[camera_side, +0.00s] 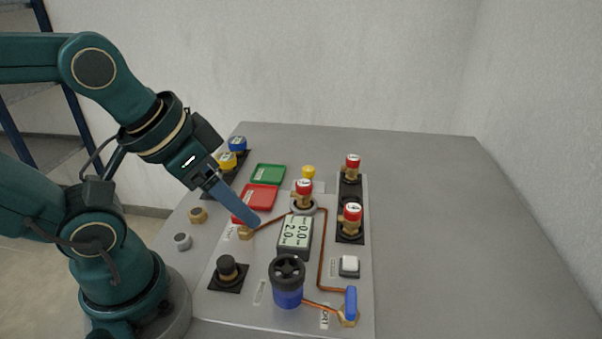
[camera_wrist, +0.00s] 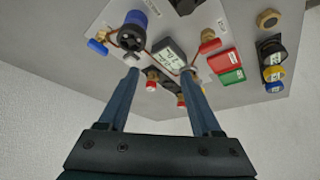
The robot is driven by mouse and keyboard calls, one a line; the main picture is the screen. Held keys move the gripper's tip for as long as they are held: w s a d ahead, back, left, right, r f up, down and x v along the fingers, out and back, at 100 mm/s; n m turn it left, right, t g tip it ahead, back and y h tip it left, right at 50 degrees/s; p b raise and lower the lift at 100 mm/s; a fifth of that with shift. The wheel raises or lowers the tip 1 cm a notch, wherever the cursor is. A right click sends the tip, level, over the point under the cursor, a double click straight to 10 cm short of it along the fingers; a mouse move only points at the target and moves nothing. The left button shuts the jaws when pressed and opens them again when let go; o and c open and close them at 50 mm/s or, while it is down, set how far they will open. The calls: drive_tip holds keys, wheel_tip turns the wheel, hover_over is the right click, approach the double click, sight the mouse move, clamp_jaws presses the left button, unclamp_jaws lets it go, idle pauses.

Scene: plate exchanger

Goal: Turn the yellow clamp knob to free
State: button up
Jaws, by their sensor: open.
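A small yellow knob (camera_side: 309,172) stands at the back of the panel in the side view, behind a red-capped fitting (camera_side: 303,187). Another yellow-topped part (camera_side: 227,161) sits in a dark holder at the back left. I cannot tell from its look alone which is the clamp knob. My gripper (camera_side: 252,219) points down and right over the left part of the panel, apart from both yellow parts. In the wrist view its two blue fingers (camera_wrist: 160,73) are spread with nothing held between them. The fingers partly hide the red-capped fittings in that view.
The grey panel holds a display (camera_side: 295,234), a blue valve with a black handwheel (camera_side: 288,282), copper pipes and a blue lever (camera_side: 351,302). The table's right side is clear.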

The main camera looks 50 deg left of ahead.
drive_tip(key=w+a+r+n+t+y, duration=0.3)
drive_tip(key=w+a+r+t, duration=0.25)
drive_tip(key=w, duration=0.35)
drive_tip(key=m+h, duration=0.2)
drive_tip(key=m, duration=0.1)
hover_over(307, 168)
drive_tip(key=s+d, duration=0.3)
drive_tip(key=d, duration=0.2)
wheel_tip(307, 168, down, 4)
drive_tip(key=a+f, duration=0.1)
drive_tip(key=f, duration=0.2)
drive_tip(key=s+a+f+g, duration=0.1)
drive_tip(key=a+f, duration=0.1)
drive_tip(key=f, duration=0.1)
drive_tip(key=a+f+g+h, duration=0.1)
drive_tip(key=f, duration=0.2)
drive_tip(key=shift+s+a+f, duration=0.2)
drive_tip(key=shift+a+f, duration=0.15)
drive_tip(key=shift+f, duration=0.05)
drive_tip(key=shift+a+f, duration=0.1)
drive_tip(key=shift+f, duration=0.05)
drive_tip(key=shift+x, duration=2.4)
clamp_jaws()
